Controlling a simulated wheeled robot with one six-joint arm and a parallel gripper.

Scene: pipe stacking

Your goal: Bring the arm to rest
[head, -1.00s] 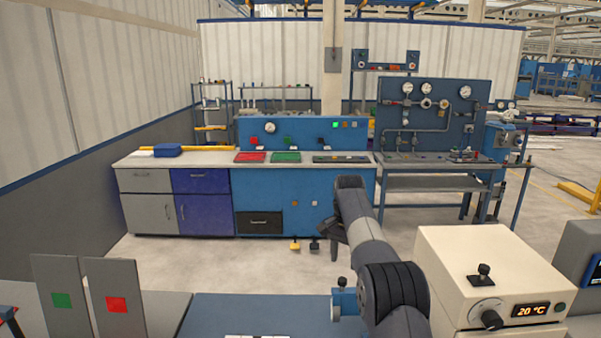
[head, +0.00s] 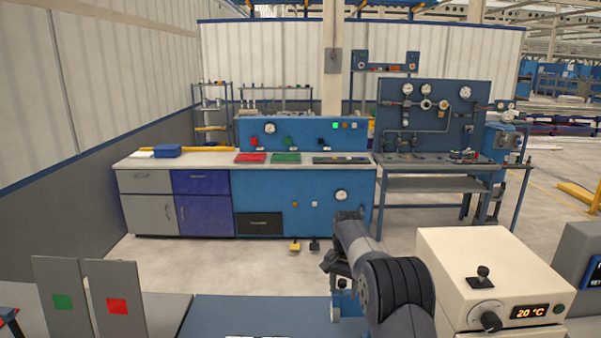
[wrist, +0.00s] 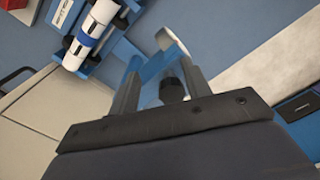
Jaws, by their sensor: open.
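My gripper (head: 338,262) hangs from the end of my bent arm, over the front bench in the head view and just left of the cream box. In the wrist view its two fingers (wrist: 160,88) stand apart with nothing clearly gripped. A blue fixture with a black knob (wrist: 172,88) shows beyond and between the fingers; its distance from them is hard to judge. A white pipe with blue bands (wrist: 88,38) lies in a blue holder at the upper left of the wrist view.
The cream box (head: 485,265) with a 20 °C display stands right of my arm. A small blue fixture (head: 346,302) is under my gripper. The blue mat (head: 240,315) is mostly clear.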

